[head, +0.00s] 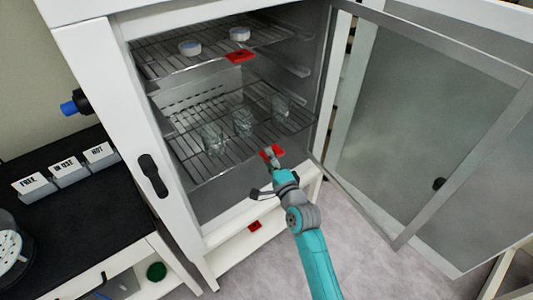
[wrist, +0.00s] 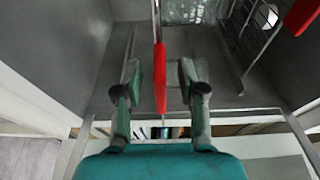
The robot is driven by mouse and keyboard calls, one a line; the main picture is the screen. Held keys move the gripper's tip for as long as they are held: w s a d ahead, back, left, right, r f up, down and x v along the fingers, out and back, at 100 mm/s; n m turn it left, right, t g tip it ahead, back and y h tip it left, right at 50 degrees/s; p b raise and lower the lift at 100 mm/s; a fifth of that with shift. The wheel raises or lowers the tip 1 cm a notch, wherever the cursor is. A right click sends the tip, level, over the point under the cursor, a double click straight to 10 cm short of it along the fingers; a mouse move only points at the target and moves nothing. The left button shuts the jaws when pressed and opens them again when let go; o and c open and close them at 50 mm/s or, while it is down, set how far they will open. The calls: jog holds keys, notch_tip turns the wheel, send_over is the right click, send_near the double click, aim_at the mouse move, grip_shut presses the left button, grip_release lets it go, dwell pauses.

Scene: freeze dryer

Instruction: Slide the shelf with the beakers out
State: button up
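The freeze dryer's lower wire shelf (head: 215,176) holds several clear glass beakers (head: 243,121) and sits inside the chamber. A red handle (head: 265,154) is at its front edge. My gripper (head: 272,160) is at this handle in the head view, partly covering it. In the wrist view the red handle (wrist: 160,78) stands between my two open fingers (wrist: 161,85), with a visible gap on each side. Part of a glass beaker (wrist: 190,10) shows beyond it at the top of the wrist view.
An upper wire shelf (head: 172,71) carries two round lidded dishes and has its own red handle (head: 240,56). The glass door (head: 430,110) stands open to the right. A black-topped table (head: 75,215) with labelled holders is at the left. Floor in front is free.

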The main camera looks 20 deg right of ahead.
jog(key=s, duration=0.9)
jog(key=shift+d, duration=0.35)
jog(key=shift+f, duration=0.1)
jog(key=s+f+n+g+h, duration=0.1)
jog(key=s+f+n, duration=0.3)
jog(key=s, duration=0.8)
jog(key=s+f+n+g, duration=0.1)
jog(key=s+f+n, duration=0.2)
jog(key=s, duration=0.9)
jog(key=s+a+r+n, duration=0.1)
jog(key=s+r+n, duration=0.2)
jog(key=s, duration=0.6)
jog(key=s+a+r+n+g, duration=0.1)
jog(key=s+r+n, duration=0.2)
jog(key=s+n, duration=0.4)
jog(key=v, duration=0.3)
jog(key=shift+s, duration=0.3)
